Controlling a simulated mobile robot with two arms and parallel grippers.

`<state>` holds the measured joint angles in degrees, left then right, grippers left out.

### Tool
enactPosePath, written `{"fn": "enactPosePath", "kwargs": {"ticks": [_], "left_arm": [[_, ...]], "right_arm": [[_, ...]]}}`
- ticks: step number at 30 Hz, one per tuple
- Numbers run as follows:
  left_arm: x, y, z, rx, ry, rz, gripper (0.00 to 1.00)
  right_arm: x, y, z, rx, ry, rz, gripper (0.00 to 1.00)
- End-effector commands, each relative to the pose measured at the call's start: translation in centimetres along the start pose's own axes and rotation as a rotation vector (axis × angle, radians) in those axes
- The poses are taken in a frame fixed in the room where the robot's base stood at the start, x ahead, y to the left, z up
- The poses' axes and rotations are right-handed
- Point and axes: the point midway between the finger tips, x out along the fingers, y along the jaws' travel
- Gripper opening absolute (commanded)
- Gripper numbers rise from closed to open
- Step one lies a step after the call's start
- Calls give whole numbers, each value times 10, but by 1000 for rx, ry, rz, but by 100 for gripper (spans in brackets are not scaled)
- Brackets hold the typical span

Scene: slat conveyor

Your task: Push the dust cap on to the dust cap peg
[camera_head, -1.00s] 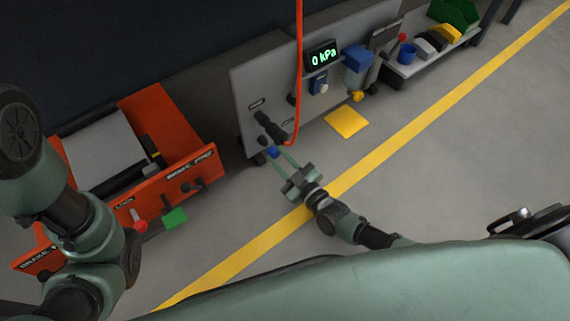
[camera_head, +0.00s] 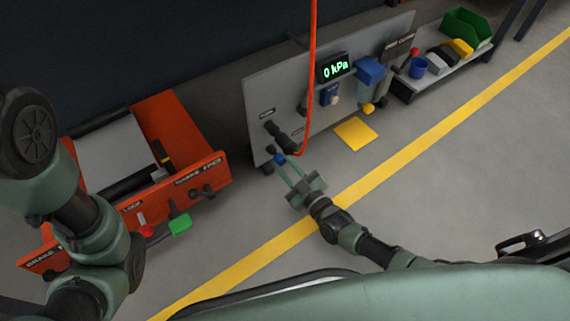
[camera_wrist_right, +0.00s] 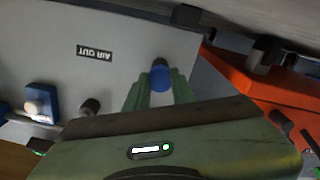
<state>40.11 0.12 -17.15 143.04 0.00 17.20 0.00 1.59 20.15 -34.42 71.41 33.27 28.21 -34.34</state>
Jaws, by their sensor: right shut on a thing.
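The blue dust cap (camera_head: 280,158) is between the fingertips of my right gripper (camera_head: 282,162), at the lower left of the grey panel (camera_head: 352,92). My right gripper is shut on it. The right wrist view shows the cap (camera_wrist_right: 160,79) between the green fingers (camera_wrist_right: 159,88), in front of the panel face. A small grey end shows just beyond the cap; I cannot tell whether it is the dust cap peg, or whether the cap touches it. My left arm shows at the left, but its gripper is out of view.
A gauge (camera_head: 335,67) reads 0 kPa. An orange machine (camera_head: 180,115) stands left of the panel. A low shelf (camera_head: 440,68) with bins stands right.

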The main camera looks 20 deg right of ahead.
Motion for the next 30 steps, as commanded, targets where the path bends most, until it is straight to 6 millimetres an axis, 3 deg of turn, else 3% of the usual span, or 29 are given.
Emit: {"fn": "enactPosePath", "kwargs": {"ticks": [30], "left_arm": [[-2,1,-4,-1,7,-1,36]], "right_arm": [[10,0,1,0,0,0,0]]}}
